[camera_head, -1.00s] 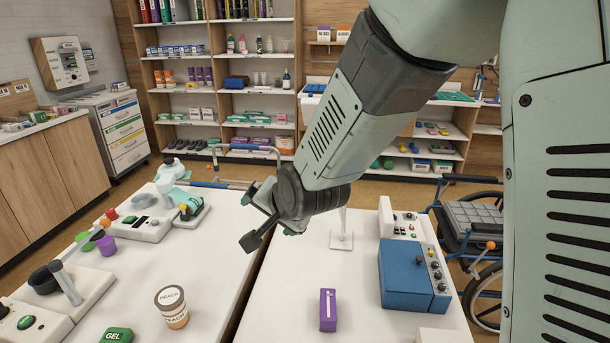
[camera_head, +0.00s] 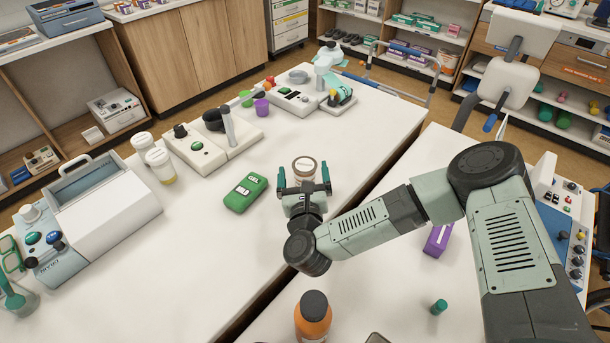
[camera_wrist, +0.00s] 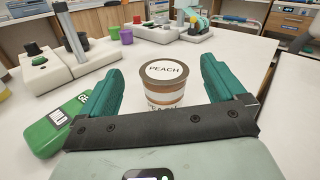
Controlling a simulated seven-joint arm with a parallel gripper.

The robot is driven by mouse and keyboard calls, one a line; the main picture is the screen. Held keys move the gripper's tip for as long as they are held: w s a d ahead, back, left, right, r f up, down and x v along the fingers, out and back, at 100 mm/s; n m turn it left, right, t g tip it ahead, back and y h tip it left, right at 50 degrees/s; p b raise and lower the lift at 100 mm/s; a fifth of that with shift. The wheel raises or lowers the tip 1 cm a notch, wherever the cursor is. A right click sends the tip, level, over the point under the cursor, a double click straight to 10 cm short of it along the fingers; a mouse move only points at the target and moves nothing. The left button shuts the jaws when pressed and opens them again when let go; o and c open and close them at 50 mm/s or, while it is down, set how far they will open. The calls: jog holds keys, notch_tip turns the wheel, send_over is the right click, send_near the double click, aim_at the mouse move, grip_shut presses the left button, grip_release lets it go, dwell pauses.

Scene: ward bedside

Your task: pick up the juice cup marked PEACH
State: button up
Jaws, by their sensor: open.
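My gripper (camera_wrist: 162,90) is open, with one green finger on each side of the cup in the wrist view. The cup appears between or just beyond the fingertips; I cannot tell how deep it sits. I see no finger touching it.
A green GEL pack (camera_head: 246,192) lies close left of my gripper; it also shows in the wrist view (camera_wrist: 62,124). White devices (camera_head: 205,145) stand farther back left. An orange bottle (camera_head: 313,318) is in front. A gap separates the two tables to the right.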

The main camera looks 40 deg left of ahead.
aim_at(305, 160)
jog(key=shift+s+d+f+m+t+h, duration=0.15)
jog(key=shift+s+f+m, duration=0.1)
jog(key=shift+f+m, duration=0.25)
jog(key=shift+s+d+f+m+t+h, duration=0.15)
jog(key=shift+s+f+m, duration=0.15)
jog(key=shift+m, duration=0.3)
jog(key=shift+w+a+f, duration=0.1)
jog(key=shift+w, duration=0.15)
jog(key=x, duration=0.7)
jog(key=shift+w+d+r, duration=0.1)
jog(key=shift+d+r, duration=0.1)
jog(key=shift+r, duration=0.05)
jog(key=shift+c, duration=0.2)
jog(key=c, duration=1.2)
